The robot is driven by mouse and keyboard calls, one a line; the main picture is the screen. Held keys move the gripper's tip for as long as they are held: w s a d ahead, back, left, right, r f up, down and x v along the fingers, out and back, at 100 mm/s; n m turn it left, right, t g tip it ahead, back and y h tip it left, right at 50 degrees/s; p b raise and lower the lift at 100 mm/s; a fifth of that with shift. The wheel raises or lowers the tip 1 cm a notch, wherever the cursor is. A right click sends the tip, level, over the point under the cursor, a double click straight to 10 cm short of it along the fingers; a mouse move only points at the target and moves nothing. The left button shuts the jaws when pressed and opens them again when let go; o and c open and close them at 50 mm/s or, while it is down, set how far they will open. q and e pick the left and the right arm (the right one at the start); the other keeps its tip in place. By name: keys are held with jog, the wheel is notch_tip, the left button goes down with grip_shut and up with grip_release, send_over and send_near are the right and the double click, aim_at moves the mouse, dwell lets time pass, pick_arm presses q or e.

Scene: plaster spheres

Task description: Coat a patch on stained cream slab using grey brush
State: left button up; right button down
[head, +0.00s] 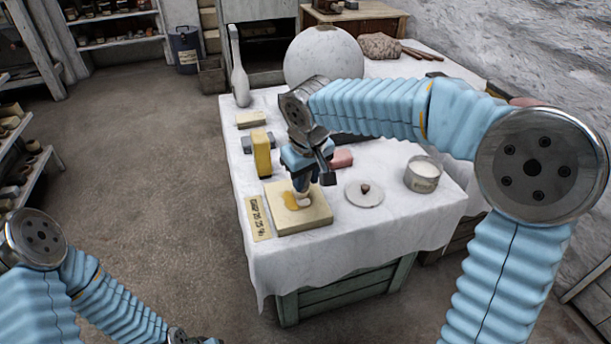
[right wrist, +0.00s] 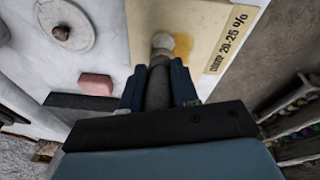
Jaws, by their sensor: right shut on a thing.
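The cream slab (head: 315,218) lies near the front of the white-covered table, with a yellow-brown stain (head: 290,200) on its top. In the right wrist view the slab (right wrist: 208,18) and stain (right wrist: 183,46) show beyond the fingers. My right gripper (head: 302,168) is above the slab, shut on the grey brush (right wrist: 157,88). The brush points down, its pale tip (right wrist: 162,43) at the slab beside the stain; I cannot tell whether it touches. The gripper hides most of the brush in the head view. My left arm enters at lower left; its fingers are out of view.
A printed card (head: 257,217) lies left of the slab and a yellow block (head: 262,153) stands behind it. A pink block (head: 342,158), a knobbed lid (head: 363,194) and an open tin of white stuff (head: 423,175) are to the right. A large sphere (head: 324,52) stands behind.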

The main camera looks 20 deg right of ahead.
jog(key=shift+s, duration=0.8)
jog(key=shift+w+p, duration=0.55)
jog(key=shift+w, duration=0.9)
jog(key=shift+s+f+b, duration=0.1)
jog(key=shift+s+b, duration=0.25)
jog(key=shift+s, duration=0.05)
jog(key=shift+s+b, duration=0.35)
jog(key=shift+s, duration=0.7)
jog(key=shift+w+r+p, duration=0.25)
jog(key=shift+w+p, duration=0.05)
jog(key=shift+w, duration=0.05)
jog(key=shift+w+f+p, duration=0.1)
jog(key=shift+w+p, duration=0.4)
jog(key=shift+w, duration=0.7)
